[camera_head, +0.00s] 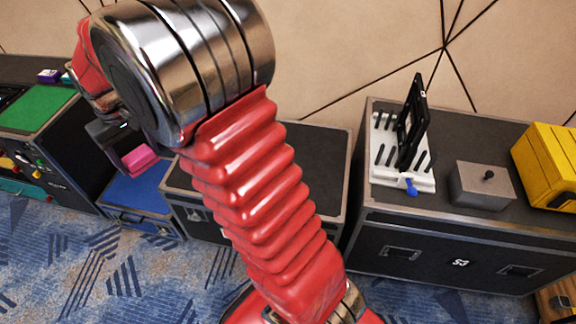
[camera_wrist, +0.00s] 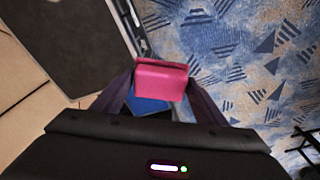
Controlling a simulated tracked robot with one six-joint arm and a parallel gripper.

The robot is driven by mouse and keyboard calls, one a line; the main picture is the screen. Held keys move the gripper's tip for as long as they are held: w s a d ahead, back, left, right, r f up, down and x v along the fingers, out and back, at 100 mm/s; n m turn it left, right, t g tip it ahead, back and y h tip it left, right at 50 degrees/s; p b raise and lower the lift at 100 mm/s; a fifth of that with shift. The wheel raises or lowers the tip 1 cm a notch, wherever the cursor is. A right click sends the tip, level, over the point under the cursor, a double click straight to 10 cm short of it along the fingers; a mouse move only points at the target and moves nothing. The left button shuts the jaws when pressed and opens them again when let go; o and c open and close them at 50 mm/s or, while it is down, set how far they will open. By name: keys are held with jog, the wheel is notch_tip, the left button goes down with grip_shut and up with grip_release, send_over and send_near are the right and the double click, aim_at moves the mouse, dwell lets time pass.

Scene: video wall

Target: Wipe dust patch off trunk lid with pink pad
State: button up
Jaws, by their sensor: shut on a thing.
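My gripper (camera_head: 128,152) is shut on a pink pad (camera_head: 140,161) and holds it in the air at the left, above or in front of a blue case lid (camera_head: 136,191). In the wrist view the pink pad (camera_wrist: 161,82) sits between the two dark fingers of my gripper (camera_wrist: 160,76), with part of the blue lid (camera_wrist: 145,106) below it. A black trunk lid (camera_head: 322,148) lies in the middle, partly hidden by my arm. A dark grey lid (camera_wrist: 70,40) fills the upper left of the wrist view. I cannot make out a dust patch.
A black case (camera_head: 440,245) at the right carries a white slotted rack (camera_head: 388,177) with a black panel, a grey box (camera_head: 481,187) and a yellow case (camera_head: 550,160). A green panel (camera_head: 38,110) is at the left. Patterned blue carpet (camera_head: 60,265) lies in front.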

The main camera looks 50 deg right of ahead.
jog(key=shift+d, duration=0.15)
jog(key=s+d+f+n, duration=0.2)
jog(key=d+f, duration=0.5)
jog(key=d, duration=0.4)
jog(key=s+d+f+n, duration=0.1)
jog(key=s+d+f, duration=0.1)
jog(key=d+f, duration=0.75)
jog(key=s+d+f+n, duration=0.1)
jog(key=s+d+f, duration=0.4)
jog(key=d, duration=0.4)
jog(key=s+d+f+n, duration=0.1)
jog(key=s+d+f, duration=0.5)
jog(key=s+d, duration=0.2)
jog(key=shift+s+d+n+y, duration=0.2)
jog(key=shift+d+n+y, duration=0.15)
jog(key=shift+d, duration=0.75)
jog(key=shift+f, duration=0.1)
